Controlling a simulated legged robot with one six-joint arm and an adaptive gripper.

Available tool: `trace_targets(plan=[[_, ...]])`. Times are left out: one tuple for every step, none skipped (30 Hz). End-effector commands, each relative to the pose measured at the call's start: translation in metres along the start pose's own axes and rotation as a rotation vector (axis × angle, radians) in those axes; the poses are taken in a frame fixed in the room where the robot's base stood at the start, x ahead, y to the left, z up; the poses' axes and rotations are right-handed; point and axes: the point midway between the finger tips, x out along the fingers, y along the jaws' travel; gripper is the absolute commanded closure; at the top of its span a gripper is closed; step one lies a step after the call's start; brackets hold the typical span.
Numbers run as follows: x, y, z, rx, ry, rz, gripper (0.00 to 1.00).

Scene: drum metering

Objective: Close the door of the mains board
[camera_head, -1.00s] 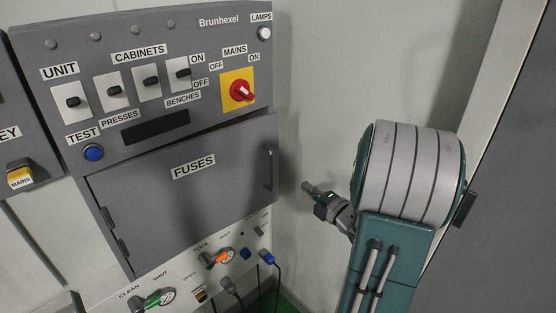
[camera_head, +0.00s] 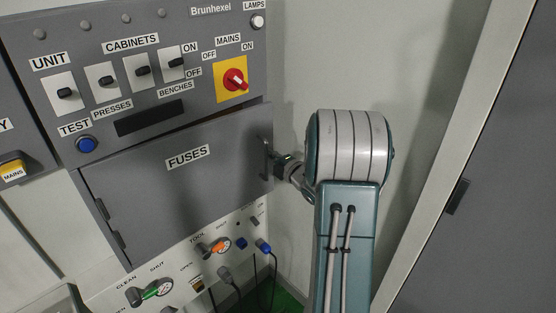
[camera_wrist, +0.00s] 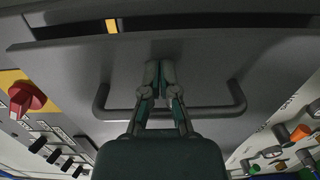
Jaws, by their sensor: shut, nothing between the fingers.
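The mains board (camera_head: 150,60) is a grey panel with switches and a red rotary knob on a yellow plate. Its grey door (camera_head: 150,195), labelled FUSES, has hinges on the left and a bar handle (camera_head: 266,158) on the right. A dark gap shows along the door's top edge, so it stands slightly open. In the wrist view the handle (camera_wrist: 232,98) spans across the door (camera_wrist: 205,60), and a gap shows along its edge. My gripper (camera_wrist: 160,66) is shut and empty, its fingertips at the door face by the handle. I cannot tell whether they touch it.
Below the door is a white panel (camera_head: 185,275) with coloured valves, gauges and hanging cables. A pale wall (camera_head: 420,50) is behind my arm, and a grey door (camera_head: 500,230) stands at the right.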

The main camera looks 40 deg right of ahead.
Motion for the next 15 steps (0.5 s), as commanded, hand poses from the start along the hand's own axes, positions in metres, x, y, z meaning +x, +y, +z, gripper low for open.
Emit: trace_targets(plan=[[0.001, 0.0, 0.0, 0.0, 0.0, 0.0, 1.0], [0.001, 0.0, 0.0, 0.0, 0.0, 0.0, 1.0], [0.001, 0.0, 0.0, 0.0, -0.001, 0.0, 1.0], [0.001, 0.0, 0.0, 0.0, -0.001, 0.0, 1.0], [0.001, 0.0, 0.0, 0.0, -0.001, 0.0, 1.0], [0.001, 0.0, 0.0, 0.0, -0.001, 0.0, 1.0], [0.001, 0.0, 0.0, 0.0, -0.001, 0.0, 1.0], [0.001, 0.0, 0.0, 0.0, -0.001, 0.0, 1.0], [0.001, 0.0, 0.0, 0.0, 0.0, 0.0, 1.0], [0.003, 0.0, 0.0, 0.0, 0.0, 0.0, 1.0], [0.005, 0.0, 0.0, 0.0, 0.0, 0.0, 1.0], [0.009, -0.001, 0.0, 0.0, 0.001, 0.0, 1.0], [0.014, -0.001, 0.0, 0.0, 0.001, -0.001, 1.0], [0.02, -0.001, 0.0, -0.001, 0.002, -0.001, 1.0], [0.028, -0.001, 0.0, -0.001, 0.003, 0.0, 1.0]])
